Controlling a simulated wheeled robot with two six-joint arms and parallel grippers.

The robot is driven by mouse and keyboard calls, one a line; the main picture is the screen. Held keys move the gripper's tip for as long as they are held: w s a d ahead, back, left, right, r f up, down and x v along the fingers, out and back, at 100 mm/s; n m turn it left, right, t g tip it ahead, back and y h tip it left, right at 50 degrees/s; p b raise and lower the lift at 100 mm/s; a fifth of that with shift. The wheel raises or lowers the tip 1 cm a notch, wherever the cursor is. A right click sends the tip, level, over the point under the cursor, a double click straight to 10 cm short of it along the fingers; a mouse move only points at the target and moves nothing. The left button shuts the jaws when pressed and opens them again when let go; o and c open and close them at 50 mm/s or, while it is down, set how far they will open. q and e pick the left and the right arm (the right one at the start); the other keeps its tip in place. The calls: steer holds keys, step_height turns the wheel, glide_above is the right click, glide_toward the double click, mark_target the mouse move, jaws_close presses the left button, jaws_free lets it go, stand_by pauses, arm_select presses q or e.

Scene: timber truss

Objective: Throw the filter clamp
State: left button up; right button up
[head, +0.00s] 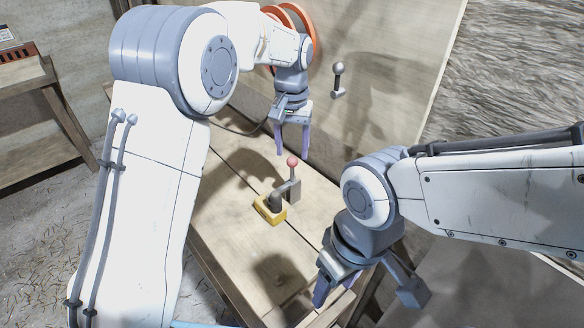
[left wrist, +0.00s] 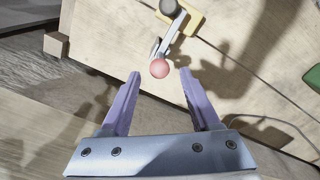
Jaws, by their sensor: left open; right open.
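The clamp (head: 290,190) stands on the wooden bench, a grey lever with a red ball knob (head: 292,161) at its top. A yellow block (head: 270,210) with a dark round part on it sits at its foot. My left gripper (head: 292,150) is open and empty, above and behind the clamp. In the left wrist view the red knob (left wrist: 159,68) shows just beyond and between the open fingertips (left wrist: 158,74), and the yellow block (left wrist: 190,22) lies farther off. My right gripper (head: 338,298) is open near the bench's front right edge, apart from the clamp.
A wooden panel (head: 400,65) rises behind the bench (head: 235,190), with a grey ball-ended lever (head: 338,80) on it. An orange-rimmed reel (head: 308,22) stands behind my left wrist. Another wooden table (head: 25,72) is at far left. A green object (left wrist: 313,78) shows in the left wrist view.

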mark_target(292, 169)
arm_select(q)
step_height(292, 169, down, 7)
steer(key=shift+r+p, duration=0.1)
steer(key=shift+p, duration=0.3)
jaws_close()
stand_by(1.3)
